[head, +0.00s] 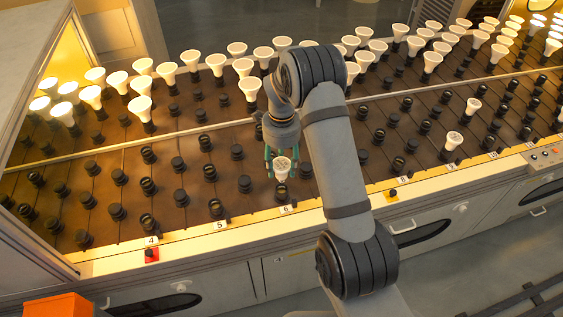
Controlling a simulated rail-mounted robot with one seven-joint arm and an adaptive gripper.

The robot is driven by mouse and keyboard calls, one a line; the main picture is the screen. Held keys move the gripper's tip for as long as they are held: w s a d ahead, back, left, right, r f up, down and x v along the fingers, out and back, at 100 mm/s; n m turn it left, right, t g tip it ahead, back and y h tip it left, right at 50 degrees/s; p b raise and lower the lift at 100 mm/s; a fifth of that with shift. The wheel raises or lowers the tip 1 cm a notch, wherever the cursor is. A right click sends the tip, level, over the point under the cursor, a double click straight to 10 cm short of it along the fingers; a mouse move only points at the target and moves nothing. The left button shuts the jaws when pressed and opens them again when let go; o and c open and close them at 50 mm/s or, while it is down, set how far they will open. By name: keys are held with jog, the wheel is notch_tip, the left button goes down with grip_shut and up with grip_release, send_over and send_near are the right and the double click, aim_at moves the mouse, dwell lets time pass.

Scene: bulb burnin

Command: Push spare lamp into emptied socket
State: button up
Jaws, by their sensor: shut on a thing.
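My gripper (282,172) hangs over the rack near the row marked 6, with its green-edged fingers on either side of a white lamp (285,166). It is shut on this lamp, whose pale round face shows between the fingers. A black socket (281,195) shows just below the lamp in the picture and looks empty. The lower end of the lamp is hard to make out. I cannot tell whether it touches a socket or hangs above one.
Rows of black sockets cover the brown rack (125,170), many of them empty. Several white lamps stand along the back. Another lamp (453,139) stands upright at the front right. An orange box (58,305) is at the lower left. A pale front ledge (330,203) carries number labels.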

aim_at(282, 178)
jog(key=shift+f+b, duration=0.35)
jog(key=shift+f, duration=0.65)
jog(key=shift+f, duration=0.15)
jog(key=shift+f+b, duration=1.9)
jog(key=shift+b, duration=0.2)
jog(key=o, duration=1.2)
jog(key=shift+r, duration=0.15)
notch_tip(282, 178, up, 11)
jog(key=shift+f, duration=0.1)
jog(key=shift+d+r, duration=0.1)
jog(key=shift+r, duration=0.4)
jog(key=shift+r+p, duration=0.1)
jog(key=shift+p, duration=0.25)
